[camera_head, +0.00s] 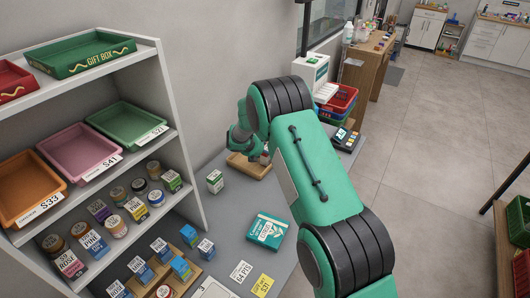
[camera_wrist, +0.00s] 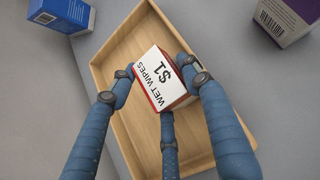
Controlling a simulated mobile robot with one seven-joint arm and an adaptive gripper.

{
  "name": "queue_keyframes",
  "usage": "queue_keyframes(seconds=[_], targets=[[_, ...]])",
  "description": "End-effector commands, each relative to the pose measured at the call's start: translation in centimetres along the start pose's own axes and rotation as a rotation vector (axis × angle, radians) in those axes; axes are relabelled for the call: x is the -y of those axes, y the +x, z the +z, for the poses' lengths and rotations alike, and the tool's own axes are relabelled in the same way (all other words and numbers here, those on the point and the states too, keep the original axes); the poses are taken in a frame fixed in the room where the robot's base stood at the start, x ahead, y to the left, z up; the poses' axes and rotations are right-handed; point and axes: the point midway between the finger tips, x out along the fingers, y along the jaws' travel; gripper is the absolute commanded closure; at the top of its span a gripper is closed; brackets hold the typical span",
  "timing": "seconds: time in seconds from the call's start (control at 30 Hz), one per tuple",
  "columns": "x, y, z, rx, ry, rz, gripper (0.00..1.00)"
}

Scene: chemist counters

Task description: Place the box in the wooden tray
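The box (camera_wrist: 165,80), white on top with "WET WIPES $1" and red on its side, is between the fingers of my gripper (camera_wrist: 163,88) in the wrist view. The fingers press around it from the left, right and below. It is over the inside of the wooden tray (camera_wrist: 132,45), well within the rim. I cannot tell if its underside touches the tray floor. In the head view the tray (camera_head: 238,161) lies on the grey counter, partly hidden by my arm. The gripper and box are mostly hidden there.
A small white-and-green box (camera_head: 215,181) and a teal box (camera_head: 267,231) stand near the tray. A shelf (camera_head: 185,160) with coloured trays and jars is on the left. Blue (camera_wrist: 62,14) and purple-white (camera_wrist: 284,22) boxes flank the tray in the wrist view.

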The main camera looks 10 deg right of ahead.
Motion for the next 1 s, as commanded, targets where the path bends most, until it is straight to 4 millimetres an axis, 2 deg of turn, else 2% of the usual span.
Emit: queue_keyframes(seconds=[0.37, 0.57, 0.77, 1.0], targets=[[0.0, -0.1, 0.1, 0.0, 0.0, 0.0, 0.37], [0.0, -0.8, 0.3, 0.0, 0.0, 0.0, 0.37], [0.0, -2.9, 0.3, 0.0, 0.0, 0.0, 0.37], [-0.1, -6.9, 0.4, 0.001, 0.0, 0.002, 0.37]])
